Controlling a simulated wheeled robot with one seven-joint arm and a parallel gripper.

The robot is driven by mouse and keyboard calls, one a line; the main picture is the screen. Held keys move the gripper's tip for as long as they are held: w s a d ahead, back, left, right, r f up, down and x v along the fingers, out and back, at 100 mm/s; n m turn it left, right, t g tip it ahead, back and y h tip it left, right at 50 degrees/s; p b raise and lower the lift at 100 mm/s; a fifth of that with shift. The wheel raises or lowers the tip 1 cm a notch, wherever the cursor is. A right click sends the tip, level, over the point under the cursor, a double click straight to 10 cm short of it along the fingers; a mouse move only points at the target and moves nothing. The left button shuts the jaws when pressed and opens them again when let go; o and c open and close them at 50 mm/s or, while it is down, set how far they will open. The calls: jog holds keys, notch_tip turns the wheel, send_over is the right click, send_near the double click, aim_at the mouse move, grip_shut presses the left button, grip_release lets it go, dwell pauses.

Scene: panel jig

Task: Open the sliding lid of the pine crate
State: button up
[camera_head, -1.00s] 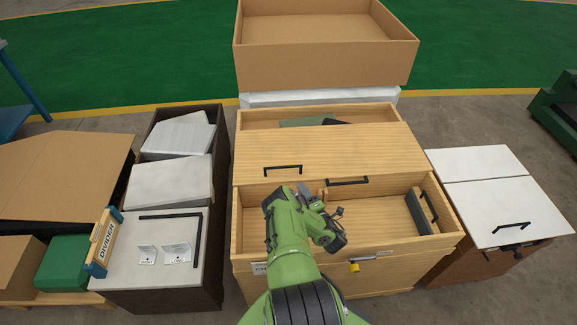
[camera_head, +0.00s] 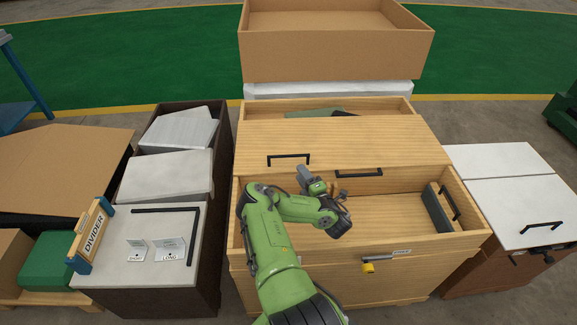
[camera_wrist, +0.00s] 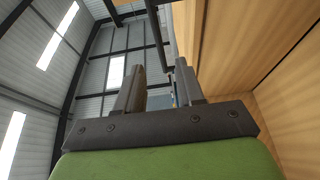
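The pine crate (camera_head: 372,292) stands in the middle of the head view. Its lid (camera_head: 330,140) covers the middle of the top. The front part is open, with a bare floor showing, and a narrow gap shows at the back. The lid carries a black handle (camera_head: 288,159) at the left and another black handle (camera_head: 358,174) near its front edge. My gripper (camera_head: 303,176) is over the crate's front opening, close to the lid's front edge between the handles. In the wrist view the gripper (camera_wrist: 158,85) has its fingers apart, with no object clearly held. Contact with a handle cannot be told.
A cardboard box (camera_head: 335,55) stands behind the crate. A dark cabinet with grey slabs and a divider block (camera_head: 90,236) is at left. A white-topped cabinet (camera_head: 512,200) is close at right. A grey-green block (camera_head: 437,208) sits inside the crate's right end. A yellow padlock-like piece (camera_head: 368,267) is on the front.

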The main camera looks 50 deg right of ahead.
aim_at(289, 156)
jog(key=b+x, duration=0.3)
jog(key=x, duration=0.7)
jog(key=shift+w+d, duration=0.2)
jog(key=shift+w, duration=0.05)
grip_shut()
